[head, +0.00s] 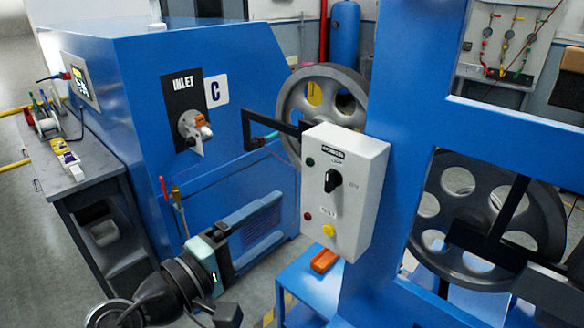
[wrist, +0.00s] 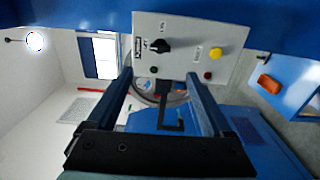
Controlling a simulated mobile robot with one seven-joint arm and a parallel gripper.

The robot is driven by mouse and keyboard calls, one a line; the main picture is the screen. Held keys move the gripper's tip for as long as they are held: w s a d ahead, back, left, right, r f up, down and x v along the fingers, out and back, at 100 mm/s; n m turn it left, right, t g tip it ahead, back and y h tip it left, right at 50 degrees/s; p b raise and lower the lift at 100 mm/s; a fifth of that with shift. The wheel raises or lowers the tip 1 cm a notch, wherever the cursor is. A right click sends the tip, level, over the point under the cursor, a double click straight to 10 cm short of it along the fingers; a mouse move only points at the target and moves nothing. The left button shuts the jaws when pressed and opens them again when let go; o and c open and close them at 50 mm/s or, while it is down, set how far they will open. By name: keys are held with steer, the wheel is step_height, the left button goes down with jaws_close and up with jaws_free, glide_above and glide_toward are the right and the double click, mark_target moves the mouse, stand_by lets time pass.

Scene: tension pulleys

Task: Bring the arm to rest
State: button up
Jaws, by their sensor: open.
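My gripper (head: 278,213) is open and empty in the head view, at the end of my black arm in the lower middle. It is in front of the blue machine, left of and below the white control box (head: 345,185). In the wrist view my gripper's two fingers (wrist: 160,80) stand wide apart with nothing held between them. The control box also shows at the top of the wrist view (wrist: 188,38), beyond the fingertips. It carries a black knob (head: 333,181), a yellow button (head: 328,230) and a red button.
The blue machine (head: 225,65) with its inlet valve (head: 195,130) stands behind my gripper. A blue frame (head: 390,130) and spoked wheels (head: 345,75) are at the right. An orange block (head: 324,261) lies on a blue stand. A grey bench (head: 85,190) is at the left.

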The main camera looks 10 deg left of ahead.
steer(key=w+d+r+m+t+y, duration=0.1)
steer(key=d+r+m+t+y, duration=0.15)
steer(key=r, duration=0.55)
steer(key=w+d+r+m+t+y, duration=0.1)
steer(key=d+r+m+t+y, duration=0.2)
steer(key=r, duration=0.4)
steer(key=s+d+r+m+t+y, duration=0.2)
steer(key=s+r+m+t+y, duration=0.3)
steer(key=s+r, duration=1)
step_height(320, 180, up, 4)
steer(key=shift+d+r+t, duration=0.1)
steer(key=shift+d+t, duration=0.2)
steer(key=shift+t, duration=0.85)
steer(key=shift+m, duration=0.25)
